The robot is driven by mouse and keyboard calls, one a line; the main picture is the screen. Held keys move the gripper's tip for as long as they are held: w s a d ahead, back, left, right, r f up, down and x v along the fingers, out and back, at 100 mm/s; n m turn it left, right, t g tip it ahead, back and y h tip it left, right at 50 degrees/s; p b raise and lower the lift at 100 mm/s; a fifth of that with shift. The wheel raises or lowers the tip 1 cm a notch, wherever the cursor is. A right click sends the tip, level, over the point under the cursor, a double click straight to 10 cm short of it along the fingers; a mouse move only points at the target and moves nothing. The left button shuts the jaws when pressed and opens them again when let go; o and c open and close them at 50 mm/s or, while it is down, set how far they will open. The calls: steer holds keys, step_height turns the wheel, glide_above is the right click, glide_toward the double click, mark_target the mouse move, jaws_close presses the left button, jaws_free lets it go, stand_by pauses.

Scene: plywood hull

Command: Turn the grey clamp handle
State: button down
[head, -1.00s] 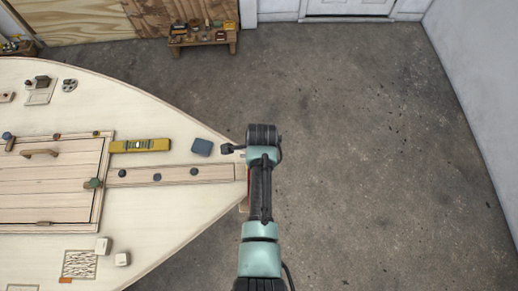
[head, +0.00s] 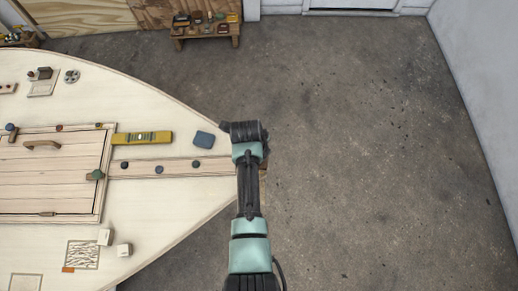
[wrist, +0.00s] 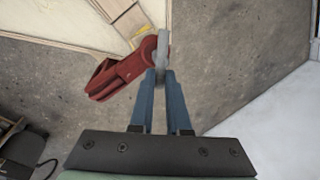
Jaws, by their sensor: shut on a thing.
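The red clamp (wrist: 125,75) shows in the wrist view at the tip of the pale hull deck. Its grey handle (wrist: 162,47) stands upright in the picture at the clamp's right end. My gripper (wrist: 159,76) has two blue fingers, closed together on the lower end of the grey handle. In the head view my gripper and the clamp are hidden behind my arm at the hull's pointed end.
The hull deck (head: 180,185) fills the left of the head view. A yellow level (head: 142,138), a blue block (head: 204,139) and several dark knobs lie on it. Bare concrete floor (head: 370,150) is open to the right. A small wooden bench (head: 207,31) stands at the back.

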steer(key=shift+w+r, duration=0.25)
steer(key=shift+r, duration=0.05)
steer(key=c, duration=1)
jaws_free()
steer(key=shift+s, duration=0.1)
steer(key=shift+o, duration=0.6)
steer(key=shift+s, duration=0.1)
steer(key=shift+f, duration=0.1)
steer(key=b+v, duration=0.1)
steer(key=v, duration=1.2)
steer(key=shift+b, duration=0.35)
steer(key=shift+s, duration=0.1)
